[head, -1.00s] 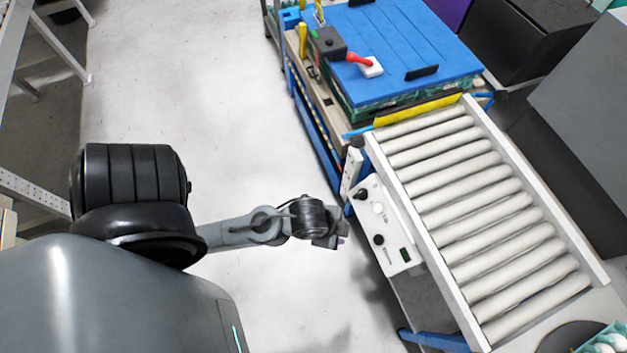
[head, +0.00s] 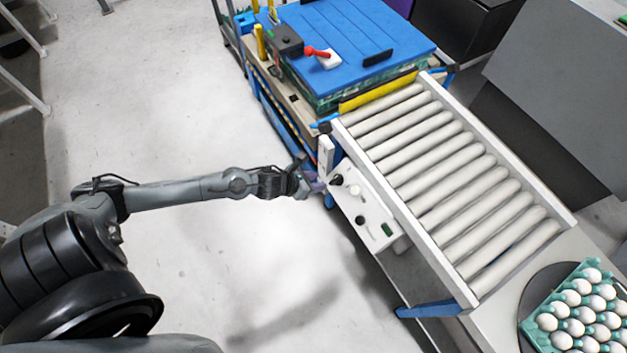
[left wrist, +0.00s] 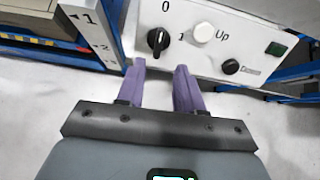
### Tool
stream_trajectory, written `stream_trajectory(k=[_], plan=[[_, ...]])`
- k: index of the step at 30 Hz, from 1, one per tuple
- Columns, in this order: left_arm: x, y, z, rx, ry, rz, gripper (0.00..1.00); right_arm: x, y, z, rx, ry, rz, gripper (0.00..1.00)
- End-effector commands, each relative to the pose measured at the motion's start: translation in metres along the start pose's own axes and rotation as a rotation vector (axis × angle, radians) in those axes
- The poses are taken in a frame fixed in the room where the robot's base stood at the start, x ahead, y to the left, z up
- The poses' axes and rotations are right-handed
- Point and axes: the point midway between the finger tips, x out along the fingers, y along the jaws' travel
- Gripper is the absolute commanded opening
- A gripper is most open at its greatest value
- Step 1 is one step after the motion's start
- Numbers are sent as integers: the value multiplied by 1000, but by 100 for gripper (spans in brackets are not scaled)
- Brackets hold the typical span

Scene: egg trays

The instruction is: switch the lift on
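The lift's white control panel (head: 372,222) is on the side of the roller conveyor. It also shows in the left wrist view (left wrist: 215,60). A black rotary knob (left wrist: 158,40) sits at its left, with marks 0 and 1 beside it; its white line appears to point up, towards 0. A white Up button (left wrist: 203,32) and a black button (left wrist: 231,67) are to its right. My left gripper (left wrist: 160,68) is open, its purple fingers apart and empty, just short of the knob, which lies in line with the gap. In the head view my left gripper (head: 311,184) is beside the panel's upper end.
The roller conveyor (head: 452,285) runs beside the panel. A blue-topped stack (head: 365,28) with a red-handled tool (head: 318,53) stands behind it. A teal egg tray (head: 528,325) with several white eggs is at lower right.

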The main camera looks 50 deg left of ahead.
Motion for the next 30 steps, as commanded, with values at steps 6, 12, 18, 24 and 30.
stream_trajectory(k=[6, 12, 18, 24, 30], plan=[[15, 6, -1, 38, -3, 1, 36, 12, 0, 4, -1, 0, 2, 43], [39, 5, -2, 35, -4, 0, 36, 31, 1, 10, -6, -1, 6, 43], [64, 6, -2, 37, -4, 1, 36, 50, 1, 16, -7, -1, 8, 43], [81, 5, -1, 35, -4, 1, 36, 64, 1, 21, -7, -1, 8, 43], [89, 5, 0, 35, -1, 0, 36, 70, 0, 23, -5, -1, 6, 43]])
